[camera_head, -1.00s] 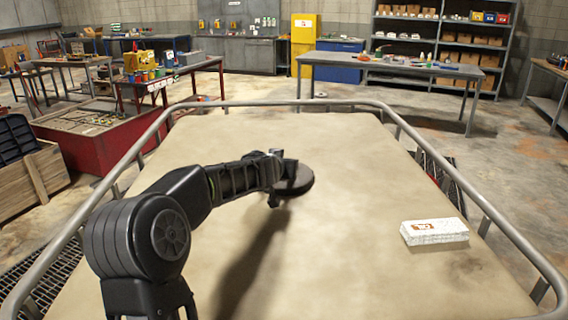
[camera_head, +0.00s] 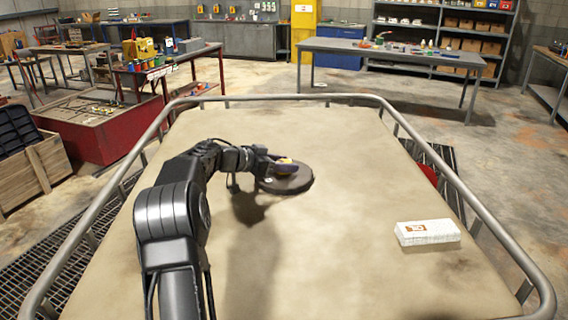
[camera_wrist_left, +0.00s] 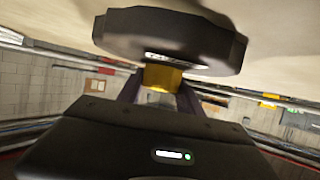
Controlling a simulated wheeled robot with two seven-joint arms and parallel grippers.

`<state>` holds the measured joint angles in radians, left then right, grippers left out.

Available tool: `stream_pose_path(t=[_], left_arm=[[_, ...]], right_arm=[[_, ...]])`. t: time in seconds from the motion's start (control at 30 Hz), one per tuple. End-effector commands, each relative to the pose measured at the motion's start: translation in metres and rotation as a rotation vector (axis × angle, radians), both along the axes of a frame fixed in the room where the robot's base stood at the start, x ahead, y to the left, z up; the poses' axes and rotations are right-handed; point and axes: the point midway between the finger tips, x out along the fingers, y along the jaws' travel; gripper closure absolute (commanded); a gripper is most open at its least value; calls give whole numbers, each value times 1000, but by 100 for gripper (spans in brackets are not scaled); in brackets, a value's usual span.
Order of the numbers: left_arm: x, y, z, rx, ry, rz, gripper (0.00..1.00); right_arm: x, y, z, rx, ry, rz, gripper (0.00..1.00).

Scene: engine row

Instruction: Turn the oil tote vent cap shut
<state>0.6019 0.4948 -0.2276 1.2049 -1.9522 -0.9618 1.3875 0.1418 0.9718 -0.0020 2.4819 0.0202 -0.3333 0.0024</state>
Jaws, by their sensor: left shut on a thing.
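The oil tote (camera_head: 350,240) is a large tan top inside a grey tubular rail. Its vent cap (camera_head: 296,184) is a dark round disc near the far middle of that top, with a small yellow grip (camera_head: 285,160) on it. My left gripper (camera_head: 275,165) is at the cap, shut on the yellow grip. In the left wrist view the cap's dark disc (camera_wrist_left: 170,38) fills the upper middle, and the yellow grip (camera_wrist_left: 162,77) sits between my fingers (camera_wrist_left: 158,88). How far the cap is turned cannot be told. My right gripper is not in view.
The grey rail (camera_head: 480,205) runs around the tote top. A white box with an orange mark (camera_head: 428,234) lies on the top at the right. Workbenches (camera_head: 390,50) stand farther back. Most of the top is clear.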

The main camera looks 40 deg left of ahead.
Motion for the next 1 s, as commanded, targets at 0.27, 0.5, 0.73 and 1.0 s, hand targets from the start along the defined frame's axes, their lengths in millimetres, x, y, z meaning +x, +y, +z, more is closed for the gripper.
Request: stream_pose_path(t=[0.27,0.5,0.73,1.0], left_arm=[[1,2,3,1,-6,-142,98],[0,1,3,4,-4,-186,98],[0,0,3,4,-4,-189,98],[0,0,3,3,-3,-190,44]], right_arm=[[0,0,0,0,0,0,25],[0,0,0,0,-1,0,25],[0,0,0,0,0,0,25],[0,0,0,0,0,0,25]])
